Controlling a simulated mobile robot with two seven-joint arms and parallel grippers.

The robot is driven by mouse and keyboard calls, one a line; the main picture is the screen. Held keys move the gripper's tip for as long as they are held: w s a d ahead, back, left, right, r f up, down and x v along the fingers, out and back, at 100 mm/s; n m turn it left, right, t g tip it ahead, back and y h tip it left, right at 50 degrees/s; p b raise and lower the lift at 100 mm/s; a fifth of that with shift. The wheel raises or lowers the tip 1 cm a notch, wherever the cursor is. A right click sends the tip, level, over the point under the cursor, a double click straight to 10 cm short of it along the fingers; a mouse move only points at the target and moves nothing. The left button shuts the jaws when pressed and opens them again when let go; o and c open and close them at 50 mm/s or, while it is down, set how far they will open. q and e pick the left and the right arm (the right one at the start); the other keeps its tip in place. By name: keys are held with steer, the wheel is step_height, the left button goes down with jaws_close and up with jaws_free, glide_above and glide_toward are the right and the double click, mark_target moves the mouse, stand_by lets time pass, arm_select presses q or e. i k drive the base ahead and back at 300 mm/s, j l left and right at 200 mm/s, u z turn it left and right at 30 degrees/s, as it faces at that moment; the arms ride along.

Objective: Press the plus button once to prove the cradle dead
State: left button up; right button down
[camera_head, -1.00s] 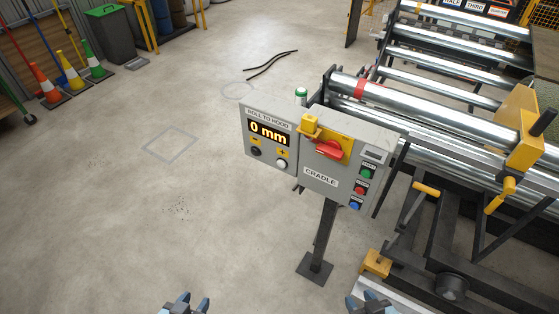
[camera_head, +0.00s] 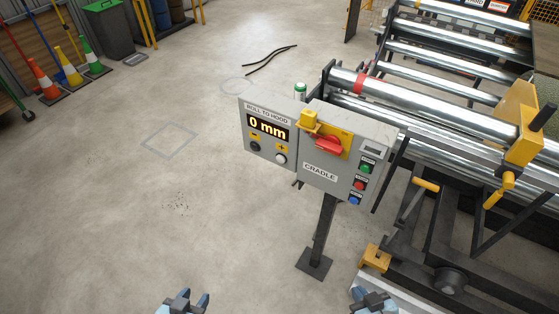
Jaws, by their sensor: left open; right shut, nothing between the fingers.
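The white plus button (camera_head: 280,158) sits under a yellow plus sign on the "ROLL TO HOOD" panel (camera_head: 265,118). A black minus button (camera_head: 254,146) is to its left. The display (camera_head: 267,128) above reads "0 mm". The panel adjoins the grey CRADLE box (camera_head: 336,184), with its red rotary switch (camera_head: 327,145) on a yellow plate and a yellow lock-like block (camera_head: 311,122). My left gripper (camera_head: 188,301) is open at the bottom edge. My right gripper (camera_head: 373,300) is shut and empty at the bottom edge. Both are well apart from the panel.
Green, red and blue buttons (camera_head: 359,185) line the CRADLE box's right side. The box stands on a black post (camera_head: 322,235). The roller cradle (camera_head: 435,120) fills the right. Cones (camera_head: 67,70) and a bin (camera_head: 107,34) stand at the far left. The floor left of the post is clear.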

mark_target(280, 158)
steer(key=i+j, duration=0.1)
steer(key=j, duration=0.3)
steer(key=i+j, duration=0.1)
steer(key=j, duration=0.3)
steer(key=i+j, duration=0.15)
steer(key=j, duration=0.25)
steer(key=i+j, duration=0.1)
steer(key=j, duration=0.3)
steer(key=i+j, duration=0.1)
steer(key=j, duration=0.3)
